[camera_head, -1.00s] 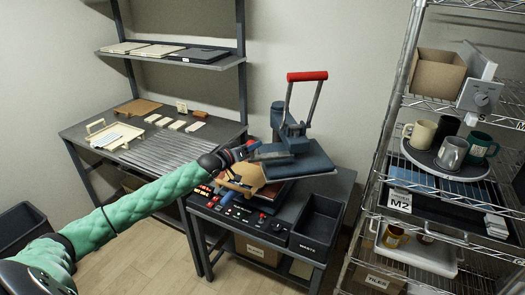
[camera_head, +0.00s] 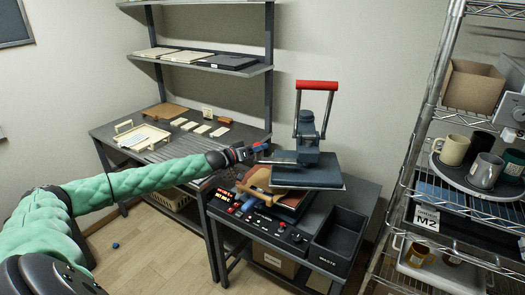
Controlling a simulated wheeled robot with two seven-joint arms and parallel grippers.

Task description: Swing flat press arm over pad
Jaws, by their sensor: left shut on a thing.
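The flat press (camera_head: 307,135) stands on the dark bench, with a red-topped lever raised upright. Its dark flat upper plate (camera_head: 318,176) sits over the right and back part of the press base, at an angle to it. The lower pad is mostly hidden under the plate; a tan piece (camera_head: 257,182) shows at its left front. My left gripper (camera_head: 262,149) reaches in from the left and is shut on the press arm at the plate's left side. The exact contact is small and partly hidden. My right gripper is not in view.
A control panel (camera_head: 262,221) with red buttons lies in front of the press. A black waste bin (camera_head: 340,238) is at its right. A wire rack with mugs (camera_head: 453,149) stands at the right. A workbench with a cream tray (camera_head: 143,136) is behind left.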

